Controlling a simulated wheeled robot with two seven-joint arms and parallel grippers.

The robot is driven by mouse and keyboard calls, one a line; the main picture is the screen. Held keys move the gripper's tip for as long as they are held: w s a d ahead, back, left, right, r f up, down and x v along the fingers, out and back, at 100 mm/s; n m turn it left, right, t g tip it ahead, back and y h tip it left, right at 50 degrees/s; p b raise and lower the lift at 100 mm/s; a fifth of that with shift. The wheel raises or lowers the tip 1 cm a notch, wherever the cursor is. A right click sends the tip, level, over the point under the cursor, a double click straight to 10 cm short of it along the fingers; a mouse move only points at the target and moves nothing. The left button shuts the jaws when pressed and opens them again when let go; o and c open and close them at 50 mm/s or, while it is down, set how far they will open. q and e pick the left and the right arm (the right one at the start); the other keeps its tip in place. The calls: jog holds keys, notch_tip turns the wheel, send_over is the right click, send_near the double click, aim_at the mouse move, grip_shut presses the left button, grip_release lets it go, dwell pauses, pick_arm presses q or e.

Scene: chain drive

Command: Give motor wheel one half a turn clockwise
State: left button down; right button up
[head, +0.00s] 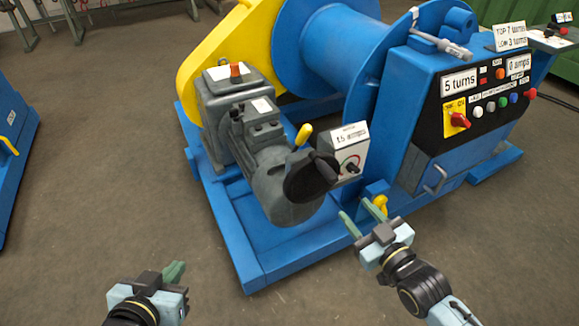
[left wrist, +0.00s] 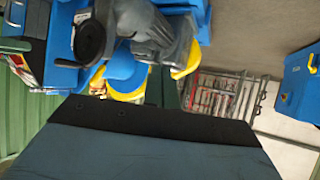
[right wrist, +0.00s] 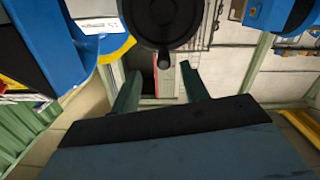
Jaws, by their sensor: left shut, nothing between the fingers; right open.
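The motor wheel (head: 305,180) is a black disc with a crank handle, on the end of the grey motor (head: 265,160) in the head view. It also shows in the left wrist view (left wrist: 91,38) and, cut off at the top, in the right wrist view (right wrist: 162,22). My right gripper (head: 359,213) is open and empty, below and to the right of the wheel, apart from it. Its spread green fingers show in the right wrist view (right wrist: 157,82). My left gripper (head: 177,270) is shut and empty over the floor at the lower left, well away from the wheel.
A yellow knob (head: 381,204) is close to my right gripper. The control panel (head: 485,100) is further right. The floor (head: 120,190) at left is clear.

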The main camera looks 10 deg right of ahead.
jog(key=r, duration=0.2)
jog(key=b, duration=0.3)
send_near(318, 161)
jog(key=w+f, duration=0.1)
jog(key=f, duration=0.1)
jog(key=shift+t+y, duration=0.3)
jog(key=b+x, duration=0.1)
jog(key=x, duration=0.1)
jog(key=b+x, duration=0.1)
jog(key=x, duration=0.2)
jog(key=shift+w+d+r, duration=0.15)
jog(key=shift+w, duration=0.25)
pick_arm(q)
notch_tip(318, 161, up, 19)
jog(key=d+t+h, duration=0.3)
jog(key=t+h, duration=0.1)
jog(key=t, duration=0.8)
jog(key=shift+f+t+h, duration=0.15)
jog(key=shift+t+h, duration=0.15)
jog(key=shift+t, duration=0.1)
pick_arm(e)
jog(key=shift+w+a, duration=0.3)
jog(key=shift+w, duration=0.4)
grip_shut()
